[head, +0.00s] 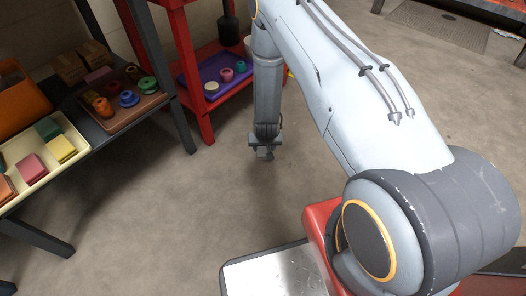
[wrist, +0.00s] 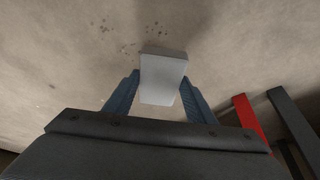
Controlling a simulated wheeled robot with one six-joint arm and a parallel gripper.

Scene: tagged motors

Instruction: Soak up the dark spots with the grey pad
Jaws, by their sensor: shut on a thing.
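My gripper (wrist: 160,92) is shut on the grey pad (wrist: 161,72), a pale block between the two blue fingers in the wrist view. In the head view my gripper (head: 265,152) hangs at the end of the arm over bare floor; the pad is too small to make out clearly there. Small dark spots (wrist: 127,47) lie on the floor just beyond the pad's upper left side in the wrist view, with fainter specks around them. I cannot tell how far the pad is above the floor. The spots do not show clearly in the head view.
A dark shelf at left holds a cream tray (head: 78,134) of coloured blocks and a brown tray (head: 109,112) of small parts. A red rack (head: 204,118) with a purple tray (head: 196,82) stands left of my gripper. The floor (head: 150,215) in front is clear.

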